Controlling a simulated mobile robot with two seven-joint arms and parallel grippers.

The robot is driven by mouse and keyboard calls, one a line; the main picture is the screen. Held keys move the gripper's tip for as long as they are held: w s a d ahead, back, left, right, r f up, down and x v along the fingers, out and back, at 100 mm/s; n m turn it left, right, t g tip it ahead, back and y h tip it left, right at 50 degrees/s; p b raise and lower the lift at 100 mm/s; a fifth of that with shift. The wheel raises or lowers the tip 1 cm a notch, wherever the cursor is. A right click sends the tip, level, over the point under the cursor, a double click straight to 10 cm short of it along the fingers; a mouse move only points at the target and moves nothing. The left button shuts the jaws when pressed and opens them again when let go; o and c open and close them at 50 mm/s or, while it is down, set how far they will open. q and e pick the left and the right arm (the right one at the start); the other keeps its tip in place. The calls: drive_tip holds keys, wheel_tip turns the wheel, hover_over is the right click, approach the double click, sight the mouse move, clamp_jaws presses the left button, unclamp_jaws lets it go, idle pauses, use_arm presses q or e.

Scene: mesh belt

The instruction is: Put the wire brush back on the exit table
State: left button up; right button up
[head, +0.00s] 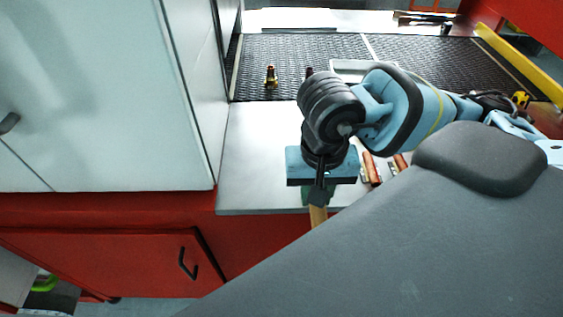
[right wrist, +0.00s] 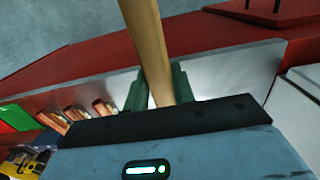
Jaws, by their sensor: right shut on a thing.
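My right gripper (head: 318,196) is shut on a wooden handle (head: 318,216), most likely the wire brush's. The gripper points down near the front edge of a pale metal table (head: 255,160), which may be the exit table. In the right wrist view the handle (right wrist: 145,40) runs between the two green fingers and out of the top of the picture. No bristles show in either view, so I cannot confirm the brush head. My left gripper is not in view.
Several copper-coloured pieces (head: 372,168) lie on the table right of the gripper. A dark mesh belt (head: 300,55) lies behind it, with a brass fitting (head: 270,77) at its near edge. A white cabinet (head: 100,95) bounds the left. The table's left part is clear.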

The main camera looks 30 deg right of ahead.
drive_tip(key=w, duration=0.3)
drive_tip(key=w+d, duration=0.1)
drive_tip(key=w, duration=0.6)
drive_tip(key=shift+d+p, duration=0.2)
drive_tip(key=shift+p, duration=0.2)
drive_tip(key=shift+w+d, duration=0.1)
drive_tip(key=shift+w, duration=0.5)
drive_tip(key=shift+w+f, duration=0.2)
drive_tip(key=shift+f, duration=0.15)
wheel_tip(320, 180, down, 2)
drive_tip(key=shift+f+p, duration=0.15)
drive_tip(key=shift+p, duration=0.15)
drive_tip(key=shift+f, duration=0.3)
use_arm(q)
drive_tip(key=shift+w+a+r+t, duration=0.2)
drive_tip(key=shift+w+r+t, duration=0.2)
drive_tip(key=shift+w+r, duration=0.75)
use_arm(e)
drive_tip(key=shift+f, duration=0.1)
